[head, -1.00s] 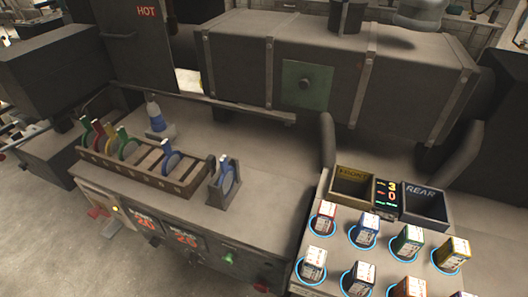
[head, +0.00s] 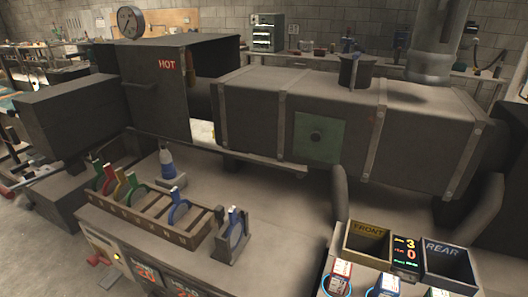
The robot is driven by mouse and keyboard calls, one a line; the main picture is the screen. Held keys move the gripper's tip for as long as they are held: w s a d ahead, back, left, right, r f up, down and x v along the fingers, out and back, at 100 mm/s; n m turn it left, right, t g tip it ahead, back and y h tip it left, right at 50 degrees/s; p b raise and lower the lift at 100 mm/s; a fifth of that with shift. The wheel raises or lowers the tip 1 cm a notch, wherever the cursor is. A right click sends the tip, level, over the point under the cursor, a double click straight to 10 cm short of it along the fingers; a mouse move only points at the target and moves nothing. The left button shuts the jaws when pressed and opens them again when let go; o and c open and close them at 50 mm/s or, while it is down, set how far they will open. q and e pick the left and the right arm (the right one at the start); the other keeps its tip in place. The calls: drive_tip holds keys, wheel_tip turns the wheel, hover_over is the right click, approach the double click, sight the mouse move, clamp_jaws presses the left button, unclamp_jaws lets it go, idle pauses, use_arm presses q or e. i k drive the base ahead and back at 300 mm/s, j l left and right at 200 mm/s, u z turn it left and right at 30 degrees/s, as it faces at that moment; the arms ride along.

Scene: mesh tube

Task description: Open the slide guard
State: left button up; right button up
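A long dark chamber (head: 250,115) with metal straps runs across the back of the bench. A green square panel (head: 318,138) with a dark round centre is on its front face. To its left is a dark box marked HOT (head: 167,65), with a round gauge (head: 131,22) on top. A narrow dark rail (head: 262,158) runs along the bench in front of them. I cannot tell for sure which part is the slide guard. Neither of my grippers is in view.
A slotted rack (head: 150,215) holds several coloured rings. A stand with a blue ring (head: 233,238) and a blue-grey bottle (head: 168,165) are nearby. FRONT (head: 368,230) and REAR (head: 445,248) bins are at right. Two dark curved posts (head: 340,200) rise before the chamber.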

sight(44, 108)
drive_tip(key=u, duration=1.6)
drive_tip(key=z, duration=0.2)
drive_tip(key=i+j+z, duration=0.3)
drive_tip(key=j+z, duration=0.3)
drive_tip(key=i+j+z, duration=0.15)
drive_tip(key=j+z, duration=0.2)
drive_tip(key=i+j+z, duration=0.1)
drive_tip(key=j+z, duration=0.2)
drive_tip(key=j, duration=0.15)
